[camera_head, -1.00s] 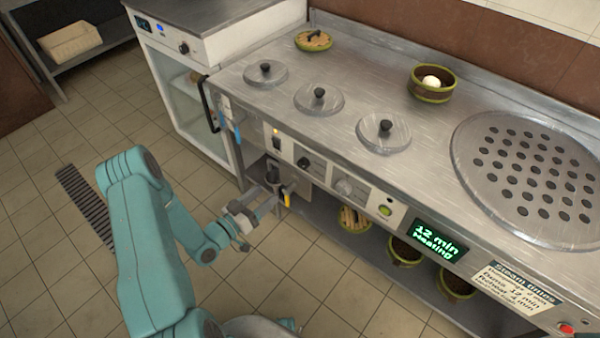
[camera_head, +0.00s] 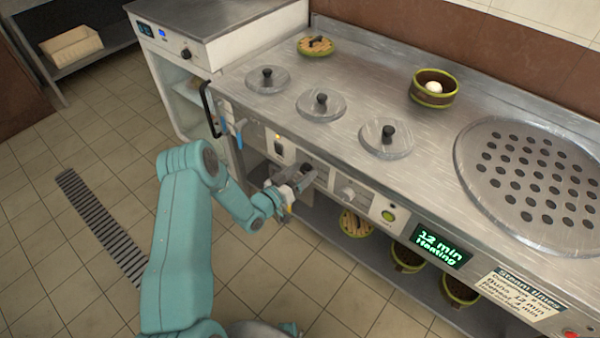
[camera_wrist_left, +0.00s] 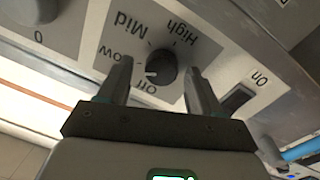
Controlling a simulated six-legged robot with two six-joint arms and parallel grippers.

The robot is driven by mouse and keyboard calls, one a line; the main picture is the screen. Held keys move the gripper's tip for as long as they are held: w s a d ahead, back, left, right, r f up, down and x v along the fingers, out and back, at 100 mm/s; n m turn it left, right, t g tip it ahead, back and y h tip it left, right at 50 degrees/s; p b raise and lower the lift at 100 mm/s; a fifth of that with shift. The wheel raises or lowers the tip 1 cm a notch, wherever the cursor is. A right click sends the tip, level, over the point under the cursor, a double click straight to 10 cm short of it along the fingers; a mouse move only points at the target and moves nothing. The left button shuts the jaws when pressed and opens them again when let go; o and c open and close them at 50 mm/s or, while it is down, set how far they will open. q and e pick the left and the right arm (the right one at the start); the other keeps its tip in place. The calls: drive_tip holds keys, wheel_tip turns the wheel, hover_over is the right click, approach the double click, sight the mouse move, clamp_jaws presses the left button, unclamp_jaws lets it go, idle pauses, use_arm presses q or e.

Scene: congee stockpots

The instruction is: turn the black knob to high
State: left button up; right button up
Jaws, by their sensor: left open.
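The black knob (camera_wrist_left: 162,68) sits on a grey dial plate marked Off, Low, Mid and High in the left wrist view. Its white mark faces down-left, on the Off and Low side and away from High. My left gripper (camera_wrist_left: 158,72) is open, with one finger on each side of the knob. I cannot tell whether either finger touches it. My right gripper is not in view.
A grey-white knob (camera_head: 348,194) and a green button (camera_head: 388,215) lie right of the gripper on the panel. An On switch (camera_wrist_left: 236,98) is close to the right finger. Lidded pots (camera_head: 321,103) are set in the steel top. Baskets (camera_head: 407,256) stand on the shelf below.

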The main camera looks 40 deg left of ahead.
use_arm(q)
drive_tip(key=c, duration=1)
drive_tip(key=shift+c, duration=0.2)
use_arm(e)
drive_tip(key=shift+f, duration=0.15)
